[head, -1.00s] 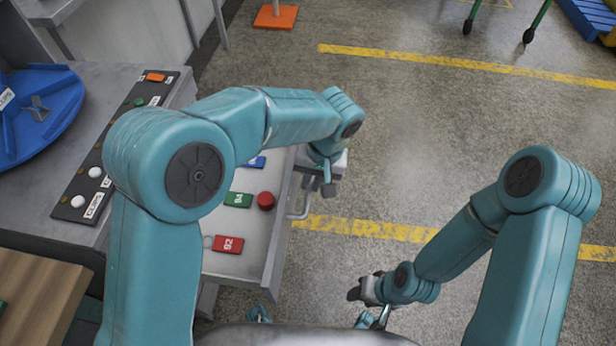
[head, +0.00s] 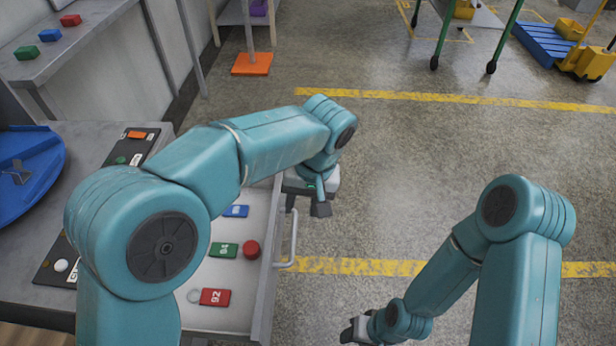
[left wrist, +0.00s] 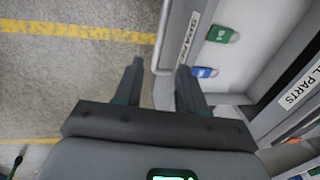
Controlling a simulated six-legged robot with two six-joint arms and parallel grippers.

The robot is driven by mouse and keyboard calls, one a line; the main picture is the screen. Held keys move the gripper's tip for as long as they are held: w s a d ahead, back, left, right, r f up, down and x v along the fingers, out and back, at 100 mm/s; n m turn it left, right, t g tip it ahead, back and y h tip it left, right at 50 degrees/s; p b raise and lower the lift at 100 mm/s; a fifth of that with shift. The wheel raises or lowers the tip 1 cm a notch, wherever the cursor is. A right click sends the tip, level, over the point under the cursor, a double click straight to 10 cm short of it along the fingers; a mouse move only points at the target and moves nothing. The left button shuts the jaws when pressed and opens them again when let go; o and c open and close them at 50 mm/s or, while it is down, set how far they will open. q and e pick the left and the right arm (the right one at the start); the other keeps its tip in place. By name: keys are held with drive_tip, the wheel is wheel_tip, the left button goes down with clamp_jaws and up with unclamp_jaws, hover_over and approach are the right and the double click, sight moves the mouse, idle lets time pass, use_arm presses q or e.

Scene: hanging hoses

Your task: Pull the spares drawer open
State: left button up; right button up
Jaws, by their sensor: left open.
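The spares drawer (head: 255,305) stands out from the grey bench, its inside visible from above. Its grey bar handle (head: 292,242) is on the right-hand front face and also shows in the left wrist view (left wrist: 163,38). My left gripper (head: 306,207) is open and empty at the far end of the handle.
The drawer holds a red tag (head: 215,297), a green tag (head: 223,250), a blue tag (head: 236,211) and a red round piece (head: 251,249). A switch panel (head: 60,265) and blue wheel (head: 28,180) are on the bench.

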use_arm(q)
wheel_tip(320, 180, up, 7)
drive_tip(key=d+p, duration=0.1)
drive_tip(key=shift+d, duration=0.2)
idle(0.5)
